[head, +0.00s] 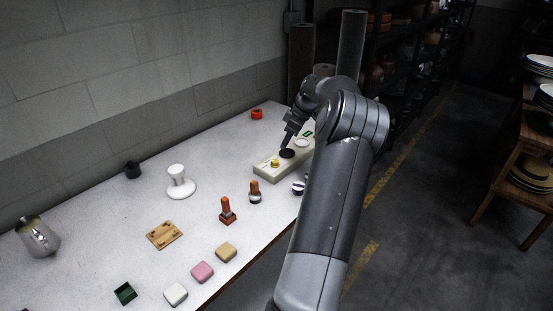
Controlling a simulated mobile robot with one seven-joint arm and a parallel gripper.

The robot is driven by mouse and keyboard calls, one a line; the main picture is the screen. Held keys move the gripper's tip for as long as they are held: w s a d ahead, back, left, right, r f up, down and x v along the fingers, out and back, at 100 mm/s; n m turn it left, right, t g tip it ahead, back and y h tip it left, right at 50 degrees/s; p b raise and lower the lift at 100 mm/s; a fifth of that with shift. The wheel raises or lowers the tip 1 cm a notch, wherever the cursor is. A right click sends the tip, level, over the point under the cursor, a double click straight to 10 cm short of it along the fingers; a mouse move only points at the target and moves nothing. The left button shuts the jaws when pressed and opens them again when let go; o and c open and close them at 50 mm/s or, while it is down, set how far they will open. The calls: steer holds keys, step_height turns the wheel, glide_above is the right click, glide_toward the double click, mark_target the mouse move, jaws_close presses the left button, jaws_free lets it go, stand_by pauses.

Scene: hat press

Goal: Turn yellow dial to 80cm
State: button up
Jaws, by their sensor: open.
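The yellow dial (275,163) sits on the near left part of a long cream panel (266,173) at the far end of the table. Its scale and setting are too small to read. My gripper (285,147) points down over the panel, close to a black round part (288,154) just behind and right of the yellow dial. It is open, with nothing seen between the fingers. I cannot tell whether it touches the black part. A pale round part (301,142) and a green display (308,134) lie farther along the panel. My arm hides the panel's right side.
A striped round object (298,188) and an orange-topped stamp (254,191) stand in front of the panel. Another orange stamp (227,211), a white stand (179,184) and coloured blocks (202,271) are nearer. A red ring (257,114) lies behind. Shelves stand beyond.

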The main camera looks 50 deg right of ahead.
mark_target(275, 161)
steer(key=x, duration=1)
steer(key=shift+w+a+f, duration=0.1)
steer(key=shift+w+f, duration=0.05)
steer(key=shift+f, duration=0.1)
steer(key=shift+c, duration=0.6)
steer(key=c, duration=0.9)
steer(key=shift+o, duration=0.2)
